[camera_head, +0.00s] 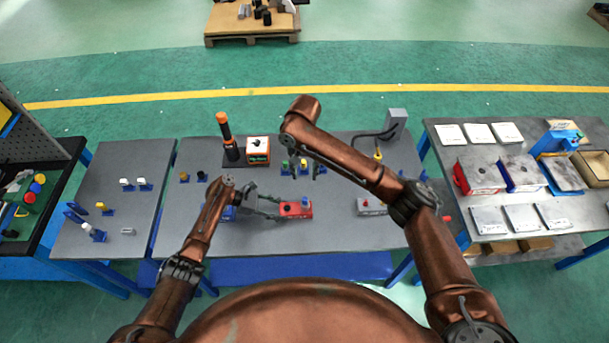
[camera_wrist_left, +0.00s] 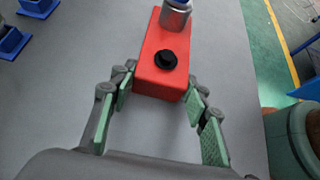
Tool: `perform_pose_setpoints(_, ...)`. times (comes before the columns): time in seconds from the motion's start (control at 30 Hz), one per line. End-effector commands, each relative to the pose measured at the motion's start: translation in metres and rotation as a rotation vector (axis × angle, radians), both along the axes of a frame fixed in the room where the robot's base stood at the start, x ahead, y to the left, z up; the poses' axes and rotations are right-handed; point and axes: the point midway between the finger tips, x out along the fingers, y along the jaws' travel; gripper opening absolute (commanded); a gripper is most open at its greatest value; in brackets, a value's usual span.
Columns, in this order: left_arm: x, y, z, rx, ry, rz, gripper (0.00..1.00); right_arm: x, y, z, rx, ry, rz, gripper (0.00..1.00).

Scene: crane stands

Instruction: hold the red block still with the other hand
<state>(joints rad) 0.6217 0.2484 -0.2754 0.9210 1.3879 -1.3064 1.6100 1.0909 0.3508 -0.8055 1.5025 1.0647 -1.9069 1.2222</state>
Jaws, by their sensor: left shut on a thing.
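The red block (camera_head: 297,212) lies on the grey middle table. In the left wrist view the red block (camera_wrist_left: 160,75) has a black round knob (camera_wrist_left: 166,60) on top and a silver cylinder (camera_wrist_left: 175,14) at its far end. My left gripper (camera_head: 280,209) is shut on the near end of the block, its green-padded fingers (camera_wrist_left: 163,90) on either side. My right gripper (camera_head: 306,168) hangs above the table behind the block, its two fingers apart and nothing seen between them. The right arm hides part of the table.
Several small blue stands (camera_head: 285,170) lie behind the block. A black-and-orange post (camera_head: 228,137) and a white-topped orange box (camera_head: 258,149) stand at the back. A grey block (camera_head: 370,206) lies to the right. Bare table lies in front of the red block.

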Motion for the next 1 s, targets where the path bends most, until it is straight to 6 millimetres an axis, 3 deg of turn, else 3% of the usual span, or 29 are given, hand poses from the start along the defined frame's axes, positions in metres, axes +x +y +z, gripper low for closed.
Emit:
perform_pose_setpoints(0.13,0.0,0.0,0.001,-0.001,-0.001,0.0,0.1,0.0,0.0,0.0,0.0,0.0,0.0,0.37)
perform_pose_setpoints(0.17,0.0,0.0,0.001,-0.001,-0.001,0.0,0.44,0.0,0.0,0.0,0.0,0.0,0.0,0.37)
perform_pose_setpoints(0.43,0.0,0.0,0.0,0.0,0.0,0.0,0.63,0.0,0.0,0.0,0.0,0.0,0.0,0.37)
perform_pose_setpoints(0.77,0.0,0.003,0.002,0.0,-0.001,0.001,0.63,0.0,0.0,0.0,0.0,0.0,0.0,0.37)
perform_pose_setpoints(1.0,0.001,0.032,0.021,0.001,-0.003,0.002,0.63,0.0,0.0,0.0,0.0,0.0,0.0,0.37)
